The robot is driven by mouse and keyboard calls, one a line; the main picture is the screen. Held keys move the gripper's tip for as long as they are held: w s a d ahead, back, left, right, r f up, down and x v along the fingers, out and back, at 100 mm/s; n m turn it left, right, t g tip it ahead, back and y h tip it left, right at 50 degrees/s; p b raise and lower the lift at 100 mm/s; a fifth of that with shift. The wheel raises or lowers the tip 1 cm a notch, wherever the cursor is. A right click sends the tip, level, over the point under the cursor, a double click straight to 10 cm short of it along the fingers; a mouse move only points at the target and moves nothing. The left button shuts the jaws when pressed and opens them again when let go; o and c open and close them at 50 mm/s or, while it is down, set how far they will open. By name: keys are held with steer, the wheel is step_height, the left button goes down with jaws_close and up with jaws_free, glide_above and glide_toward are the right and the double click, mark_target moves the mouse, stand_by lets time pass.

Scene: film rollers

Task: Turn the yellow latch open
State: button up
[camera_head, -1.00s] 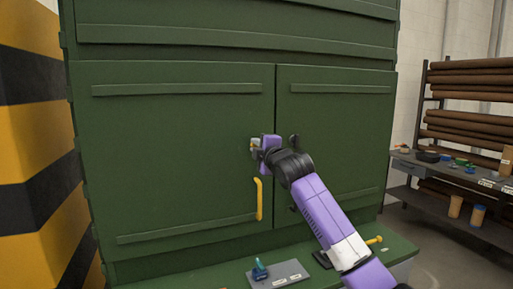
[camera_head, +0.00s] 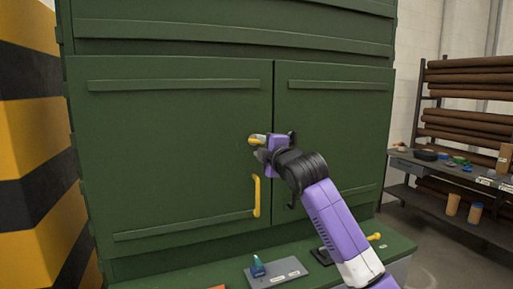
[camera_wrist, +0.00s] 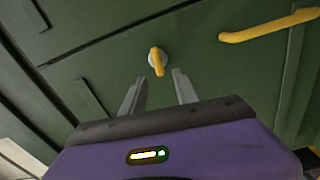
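The yellow latch (camera_head: 256,139) sits on the green cabinet's left door, near the seam between the two doors. In the wrist view the yellow latch (camera_wrist: 158,61) stands out from a pale round base, just beyond my fingertips. My gripper (camera_wrist: 160,88) is open, its two grey fingers apart with nothing between them. In the head view my gripper (camera_head: 262,154) is at the latch, slightly below and to its right. The latch lies ahead of the gap between the fingers; I cannot tell whether a finger touches it.
A yellow handle (camera_head: 256,196) is on the left door below the latch; it also shows in the wrist view (camera_wrist: 268,27). The green ledge (camera_head: 220,275) below carries a grey panel (camera_head: 277,273) with a blue switch. A shelf with brown rolls (camera_head: 470,77) stands at right.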

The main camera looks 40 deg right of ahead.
steer(key=shift+v, duration=1.15)
